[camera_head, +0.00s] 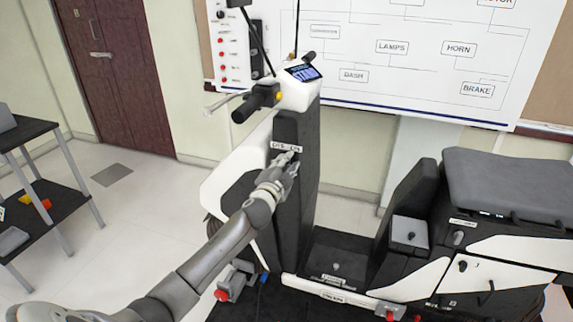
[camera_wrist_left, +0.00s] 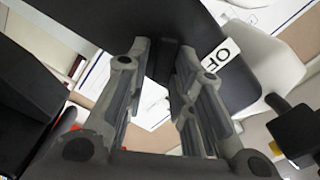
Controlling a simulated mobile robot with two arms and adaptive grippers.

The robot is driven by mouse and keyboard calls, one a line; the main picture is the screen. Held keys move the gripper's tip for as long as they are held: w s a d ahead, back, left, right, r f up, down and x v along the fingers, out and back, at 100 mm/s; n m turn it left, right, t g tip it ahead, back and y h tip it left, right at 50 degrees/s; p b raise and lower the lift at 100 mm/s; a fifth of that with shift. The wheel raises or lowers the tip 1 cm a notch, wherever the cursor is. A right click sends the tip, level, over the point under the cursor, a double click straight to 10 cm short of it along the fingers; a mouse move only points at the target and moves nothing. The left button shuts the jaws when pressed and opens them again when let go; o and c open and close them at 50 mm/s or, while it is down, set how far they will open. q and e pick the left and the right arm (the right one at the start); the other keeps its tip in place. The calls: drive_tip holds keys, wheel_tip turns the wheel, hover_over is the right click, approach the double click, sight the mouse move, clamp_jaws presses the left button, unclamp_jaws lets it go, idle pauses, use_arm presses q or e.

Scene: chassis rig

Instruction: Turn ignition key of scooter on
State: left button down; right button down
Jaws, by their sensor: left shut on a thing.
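The scooter's upright black front column (camera_head: 302,180) stands in the middle of the head view, with a small display (camera_head: 303,72) and a handlebar grip (camera_head: 250,106) on top. A white OFF/ON label (camera_head: 286,147) is on the column; part of it shows in the left wrist view (camera_wrist_left: 221,55). My left gripper (camera_head: 289,162) is at the column just below this label. It is shut on the ignition key, a small dark piece (camera_wrist_left: 161,62) between the fingers in the wrist view. The fingers hide most of the key, and its turn angle cannot be told. My right gripper is not in view.
The scooter's grey seat (camera_head: 510,185) and a small switch box (camera_head: 409,232) are at right. A white wiring board (camera_head: 400,60) hangs behind. A dark shelf (camera_head: 35,210) stands at left. The floor between shelf and scooter is clear.

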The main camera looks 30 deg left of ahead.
use_arm(q)
drive_tip(key=c, duration=1.5)
unclamp_jaws()
drive_tip(key=v, duration=1.2)
drive_tip(key=shift+d, duration=0.1)
